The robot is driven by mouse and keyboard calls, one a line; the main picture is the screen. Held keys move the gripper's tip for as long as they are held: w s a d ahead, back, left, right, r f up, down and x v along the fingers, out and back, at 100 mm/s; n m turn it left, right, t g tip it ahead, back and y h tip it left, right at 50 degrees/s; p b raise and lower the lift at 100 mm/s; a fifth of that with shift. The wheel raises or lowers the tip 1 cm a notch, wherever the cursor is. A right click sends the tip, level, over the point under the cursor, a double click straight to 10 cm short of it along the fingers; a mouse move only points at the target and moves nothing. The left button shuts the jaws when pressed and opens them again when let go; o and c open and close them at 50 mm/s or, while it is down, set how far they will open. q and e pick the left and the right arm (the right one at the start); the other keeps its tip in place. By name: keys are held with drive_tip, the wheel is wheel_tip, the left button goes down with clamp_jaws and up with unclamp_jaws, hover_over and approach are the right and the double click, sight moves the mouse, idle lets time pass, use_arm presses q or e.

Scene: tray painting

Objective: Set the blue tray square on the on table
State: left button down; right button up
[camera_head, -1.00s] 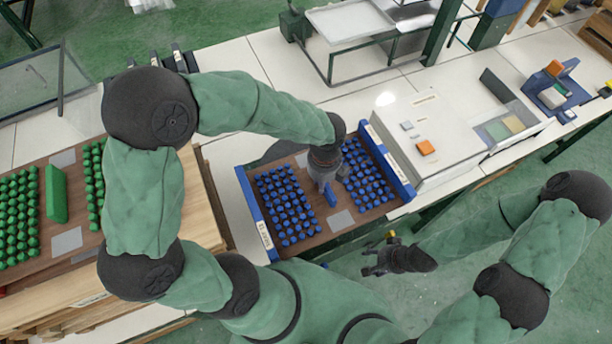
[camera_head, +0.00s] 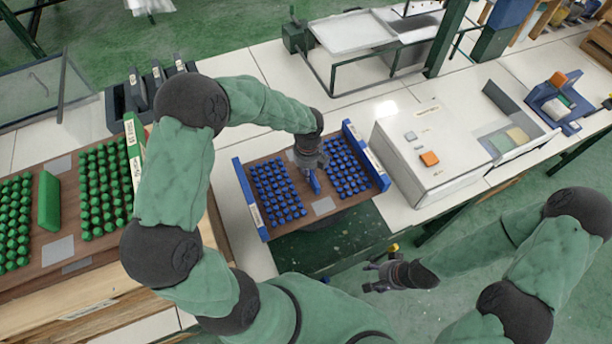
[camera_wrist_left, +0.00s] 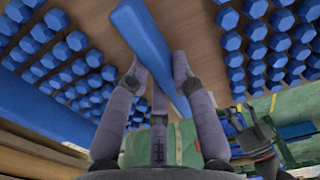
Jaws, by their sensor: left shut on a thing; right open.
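The blue tray (camera_head: 291,227) has a brown floor, blue end walls and rows of blue pieces on both sides of a central blue handle (camera_head: 315,184). My left gripper (camera_head: 309,166) is above the tray's middle. In the left wrist view its fingers (camera_wrist_left: 158,80) are shut on the blue handle (camera_wrist_left: 145,35). My right gripper (camera_head: 372,276) is open and empty, in front of the table, apart from the tray.
A white machine (camera_head: 430,150) with an orange button stands close to the tray's right. A brown tray of green pieces (camera_head: 62,205) lies at left on a wooden stack. A metal rack (camera_head: 375,60) stands behind. Clear table lies behind the tray.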

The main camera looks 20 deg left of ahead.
use_arm(q)
drive_tip(key=shift+w+a+f, duration=0.45)
drive_tip(key=shift+w+f, duration=0.05)
drive_tip(key=shift+f, duration=0.2)
drive_tip(key=shift+w+a+f+b, duration=0.15)
drive_tip(key=shift+f+b, duration=0.35)
drive_tip(key=shift+f, duration=1.2)
drive_tip(key=shift+f, duration=0.1)
drive_tip(key=c, duration=1.1)
unclamp_jaws()
drive_tip(key=shift+f, duration=0.1)
drive_tip(key=shift+o, duration=0.2)
wheel_tip(320, 180, up, 12)
drive_tip(key=shift+r+p, duration=0.15)
drive_tip(key=shift+p, duration=0.95)
